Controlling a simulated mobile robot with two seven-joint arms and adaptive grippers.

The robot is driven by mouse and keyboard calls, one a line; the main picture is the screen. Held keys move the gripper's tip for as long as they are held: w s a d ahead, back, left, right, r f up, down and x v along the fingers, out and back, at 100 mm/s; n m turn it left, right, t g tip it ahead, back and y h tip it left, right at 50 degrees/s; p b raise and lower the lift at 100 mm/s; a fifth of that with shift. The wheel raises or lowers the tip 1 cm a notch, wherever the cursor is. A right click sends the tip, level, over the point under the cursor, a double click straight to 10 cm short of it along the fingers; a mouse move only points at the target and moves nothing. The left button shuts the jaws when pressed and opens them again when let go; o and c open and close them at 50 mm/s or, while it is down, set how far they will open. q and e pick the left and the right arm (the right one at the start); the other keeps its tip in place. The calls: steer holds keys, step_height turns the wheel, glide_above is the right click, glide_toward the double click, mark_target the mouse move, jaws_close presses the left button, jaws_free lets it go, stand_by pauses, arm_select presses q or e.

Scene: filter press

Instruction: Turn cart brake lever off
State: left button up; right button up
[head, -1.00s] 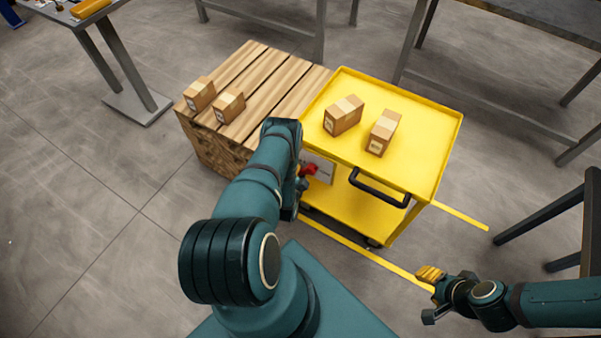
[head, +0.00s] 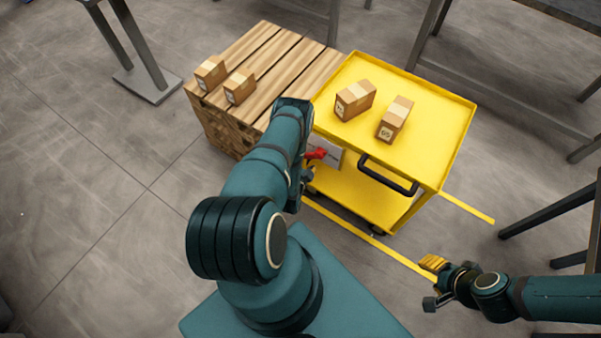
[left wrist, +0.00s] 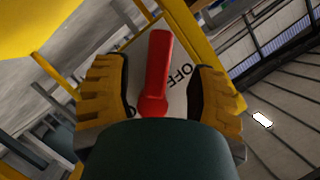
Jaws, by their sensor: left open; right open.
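The yellow cart (head: 440,125) stands in the middle of the head view, with a black handle (head: 388,176) on its near side. Its red brake lever (head: 316,154) sits on a pale plate at the cart's left end. In the left wrist view the lever (left wrist: 157,72) lies between the two yellow fingers of my left gripper (left wrist: 163,88), with visible gaps on both sides. The letters "OFF" show on the plate (left wrist: 181,78) to its right. In the head view my left arm partly hides this gripper. My right gripper (head: 432,280) is open and empty, over the floor at lower right.
Two cartons (head: 355,99) (head: 395,119) stand on the cart's top tray. A wooden pallet stack (head: 262,68) with two more cartons (head: 239,87) stands close to the cart's left. Grey tables stand behind, and dark legs (head: 548,205) are at right. Yellow lines mark the floor.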

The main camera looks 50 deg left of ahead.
arm_select(q)
steer(key=v, duration=0.8)
stand_by(0.4)
steer(key=w+d+r+n+g+h, duration=0.45)
steer(key=w+d+r+h, duration=0.2)
steer(key=w+d, duration=0.4)
steer(key=s+d+r+g+h, duration=0.2)
steer(key=s+d+r+g, duration=0.1)
steer(key=s+d+r, duration=0.2)
steer(key=s+d+r+g+h, duration=0.2)
steer(key=s+d+r+g, duration=0.2)
steer(key=d+r, duration=0.5)
steer(key=s+d, duration=0.2)
steer(key=d, duration=0.2)
steer(key=shift+n+h, duration=0.35)
